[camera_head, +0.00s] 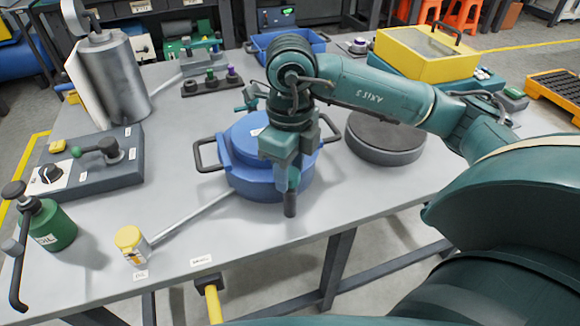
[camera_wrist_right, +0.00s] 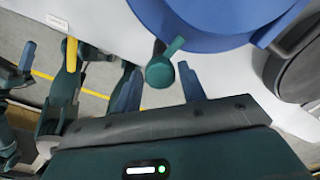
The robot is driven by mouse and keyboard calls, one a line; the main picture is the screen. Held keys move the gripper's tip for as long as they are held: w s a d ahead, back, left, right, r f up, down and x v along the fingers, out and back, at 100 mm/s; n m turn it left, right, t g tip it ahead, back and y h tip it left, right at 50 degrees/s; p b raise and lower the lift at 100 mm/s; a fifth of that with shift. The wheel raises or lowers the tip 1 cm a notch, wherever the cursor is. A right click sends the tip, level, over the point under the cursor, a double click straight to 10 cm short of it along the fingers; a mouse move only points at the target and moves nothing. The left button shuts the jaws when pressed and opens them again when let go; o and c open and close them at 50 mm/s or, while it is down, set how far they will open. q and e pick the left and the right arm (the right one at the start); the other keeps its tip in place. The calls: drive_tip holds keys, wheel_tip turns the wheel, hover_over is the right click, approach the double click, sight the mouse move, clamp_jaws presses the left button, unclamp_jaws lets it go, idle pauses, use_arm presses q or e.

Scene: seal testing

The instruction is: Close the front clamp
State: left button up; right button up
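The blue round vessel (camera_head: 248,168) with a lid and dark side handles stands mid-table, and its edge fills the top of the right wrist view (camera_wrist_right: 210,22). The front clamp (camera_wrist_right: 160,72), a teal lever with a rounded end, sticks out from the vessel's side in the wrist view. In the head view my right arm hides it. My right gripper (camera_head: 290,190) points down at the vessel's front. In the wrist view its fingers (camera_wrist_right: 158,85) are apart, with the lever's end between them; contact is unclear. Another clamp (camera_head: 250,96) shows at the vessel's back left.
A dark round disc (camera_head: 384,138) lies to the right of the vessel. A yellow-topped container (camera_head: 130,243), a green oil can (camera_head: 48,226) and a grey valve block (camera_head: 90,165) stand at left. Teal arm parts (camera_wrist_right: 65,95), probably mine, show at the wrist view's left.

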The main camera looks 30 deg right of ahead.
drive_tip(key=shift+o, duration=1.1)
drive_tip(key=shift+m, duration=0.9)
drive_tip(key=m, duration=0.4)
drive_tip(key=shift+m+p, duration=0.3)
drive_tip(key=shift+p, duration=0.1)
drive_tip(key=m, duration=0.2)
drive_tip(key=shift+m, duration=0.4)
drive_tip(key=shift+c, duration=0.4)
